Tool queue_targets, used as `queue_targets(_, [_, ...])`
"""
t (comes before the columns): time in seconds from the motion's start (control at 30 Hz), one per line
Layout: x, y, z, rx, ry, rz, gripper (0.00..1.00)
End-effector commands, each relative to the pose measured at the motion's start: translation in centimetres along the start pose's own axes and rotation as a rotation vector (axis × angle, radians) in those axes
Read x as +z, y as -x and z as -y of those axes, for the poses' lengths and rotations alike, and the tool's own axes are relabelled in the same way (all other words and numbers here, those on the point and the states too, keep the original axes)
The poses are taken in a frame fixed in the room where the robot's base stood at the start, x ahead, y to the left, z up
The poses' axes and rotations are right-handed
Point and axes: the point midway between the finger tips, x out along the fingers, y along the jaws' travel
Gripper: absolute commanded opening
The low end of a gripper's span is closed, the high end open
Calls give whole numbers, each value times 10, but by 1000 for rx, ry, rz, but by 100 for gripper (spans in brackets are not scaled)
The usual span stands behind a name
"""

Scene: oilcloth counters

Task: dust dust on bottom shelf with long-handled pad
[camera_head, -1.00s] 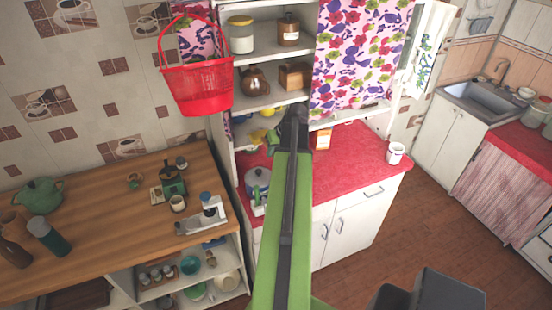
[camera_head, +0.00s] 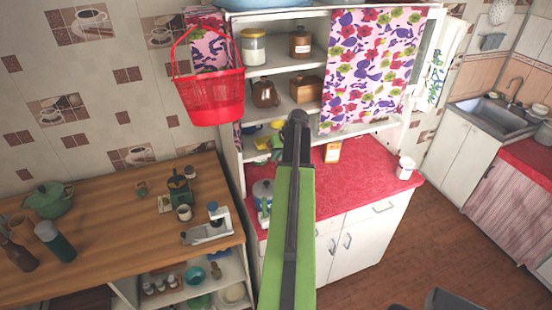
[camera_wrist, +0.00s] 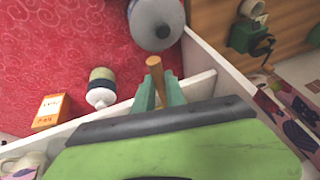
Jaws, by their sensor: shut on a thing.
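In the wrist view, my gripper (camera_wrist: 158,97) is shut on a brown wooden handle (camera_wrist: 155,67), which I take to be the pad's. Its short visible end points up past the fingertips. The pad itself is hidden. In the head view my arm covers most of the gripper. The open cupboard has several white shelves. Its bottom shelf (camera_head: 258,155) lies just above the red counter, left of my arm, with a yellow item (camera_head: 276,125) and dishes on it. A pale shelf edge runs close to the fingers in the wrist view. I can make out no dust.
A lidded grey pot (camera_head: 262,190), an orange box (camera_head: 333,152) and a white mug (camera_head: 405,167) stand on the red counter (camera_head: 370,165). A white-and-green bottle (camera_wrist: 101,88) shows in the wrist view. A red basket (camera_head: 210,95) hangs left of the shelves. A flowered curtain covers their right side.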

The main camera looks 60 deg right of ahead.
Motion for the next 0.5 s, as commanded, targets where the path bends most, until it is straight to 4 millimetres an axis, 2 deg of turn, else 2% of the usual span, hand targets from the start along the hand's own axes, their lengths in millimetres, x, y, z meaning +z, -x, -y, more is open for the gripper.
queue_targets(0.5, [2, -3, -2, 0, -1, 0, 0])
